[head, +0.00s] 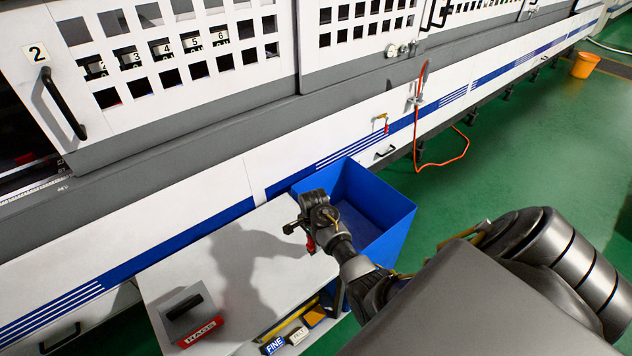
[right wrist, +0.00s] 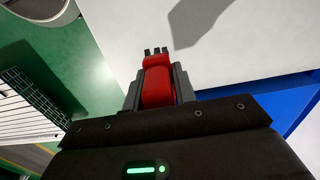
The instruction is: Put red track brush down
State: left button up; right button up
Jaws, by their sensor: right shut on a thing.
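My right gripper (head: 297,226) is above the right end of the white table top (head: 181,261), close to the blue bin. It is shut on the red track brush (head: 310,243), of which only a small red part shows below the fingers in the head view. In the right wrist view the brush (right wrist: 156,83) sits between the two fingers, with dark tips sticking out past them. I cannot tell whether the brush touches the table. My left gripper is not in view.
A blue open bin (head: 385,211) stands at the table's right end. A red box marked RAGS (head: 201,333) is at the table's front left. A lower shelf holds boxes marked FINE (head: 274,345) and similar. The white machine (head: 215,205) runs behind. The table's middle is bare.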

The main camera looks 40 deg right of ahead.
jog(key=shift+d+f, duration=0.4)
jog(key=shift+f, duration=1.7)
jog(key=shift+f, duration=0.1)
jog(key=o, duration=0.9)
jog(key=shift+o, duration=0.2)
